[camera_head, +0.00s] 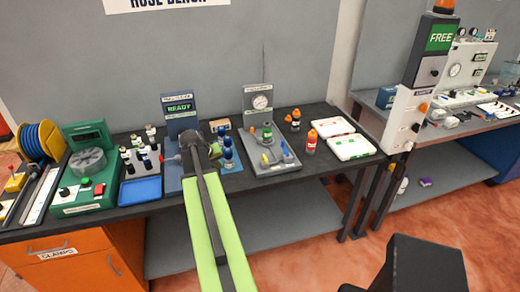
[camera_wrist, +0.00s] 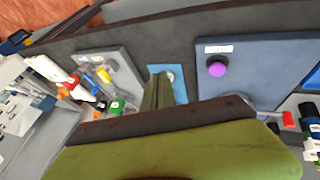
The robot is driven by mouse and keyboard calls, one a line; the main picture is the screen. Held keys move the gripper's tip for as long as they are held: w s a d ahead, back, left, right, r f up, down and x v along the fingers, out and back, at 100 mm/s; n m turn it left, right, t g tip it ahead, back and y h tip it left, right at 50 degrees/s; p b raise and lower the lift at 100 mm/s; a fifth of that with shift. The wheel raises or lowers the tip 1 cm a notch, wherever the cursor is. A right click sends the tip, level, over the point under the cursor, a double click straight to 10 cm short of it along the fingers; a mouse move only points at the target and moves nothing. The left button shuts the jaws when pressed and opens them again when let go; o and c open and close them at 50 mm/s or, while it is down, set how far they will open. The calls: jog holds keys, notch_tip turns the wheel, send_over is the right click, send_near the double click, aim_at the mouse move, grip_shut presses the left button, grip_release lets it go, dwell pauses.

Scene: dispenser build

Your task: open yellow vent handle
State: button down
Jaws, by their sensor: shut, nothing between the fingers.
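A small yellow handle (camera_head: 264,159) is on the grey gauge station (camera_head: 283,166), low at its front left, in the head view. In the wrist view a yellow part (camera_wrist: 104,75) shows on a grey base plate (camera_wrist: 125,72), left of my fingers. My gripper (camera_wrist: 165,82) is shut and empty, over the blue pad between that plate and the plate with a purple button (camera_wrist: 217,69). It is apart from the yellow part. In the head view my arm end hides part of the READY station, and my fingertips are not clear. The handle's turn position is too small to tell.
The gauge station also carries a round gauge (camera_head: 260,102) and a green-banded cylinder (camera_head: 267,132). The READY station (camera_head: 180,108) stands left.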

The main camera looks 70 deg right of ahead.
aim_at(265, 159)
jog(key=s+d+r+m+g, duration=0.1)
jog(key=s+d+r, duration=0.1)
jog(key=s+d, duration=0.5)
jog(key=shift+s+d+r+h+p, duration=0.2)
jog(key=shift+r+h+p, duration=0.15)
jog(key=shift+h, duration=0.05)
jog(key=shift+s+d+f+b, duration=0.7)
jog(key=shift+d+f+b, duration=0.65)
jog(key=shift+d, duration=0.05)
jog(key=shift+s+d+f+b, duration=0.75)
jog(key=shift+d+f+b, duration=0.55)
jog(key=shift+d, duration=0.1)
jog(key=shift+s+d+f+b, duration=0.7)
jog(key=shift+d+f+b, duration=0.65)
jog(key=shift+d, duration=0.05)
